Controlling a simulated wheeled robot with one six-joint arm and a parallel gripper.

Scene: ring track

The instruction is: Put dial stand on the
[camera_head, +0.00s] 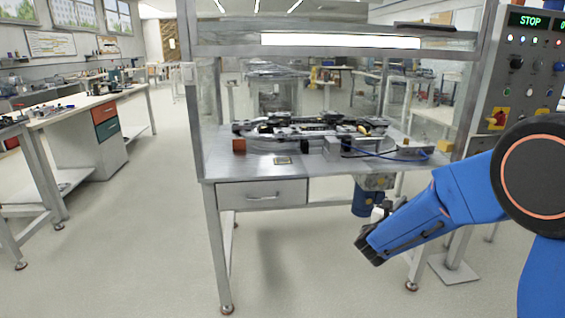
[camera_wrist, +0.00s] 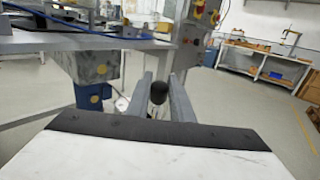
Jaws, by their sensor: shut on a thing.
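My gripper (camera_wrist: 165,80) shows in the wrist view as two grey fingers. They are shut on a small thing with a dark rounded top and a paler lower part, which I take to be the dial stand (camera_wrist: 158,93). Its lower part is mostly hidden by my wrist. The held thing cannot be made out clearly there. The metal bench (camera_head: 225,172) carries a dark ring track (camera_head: 310,125).
On the bench are a brown block (camera_head: 239,146), a small flat plate (camera_head: 283,160) and a blue cable (camera_head: 375,155). A drawer (camera_head: 262,194) is shut below. A control panel (camera_head: 525,75) reading STOP stands right. Floor at left is clear.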

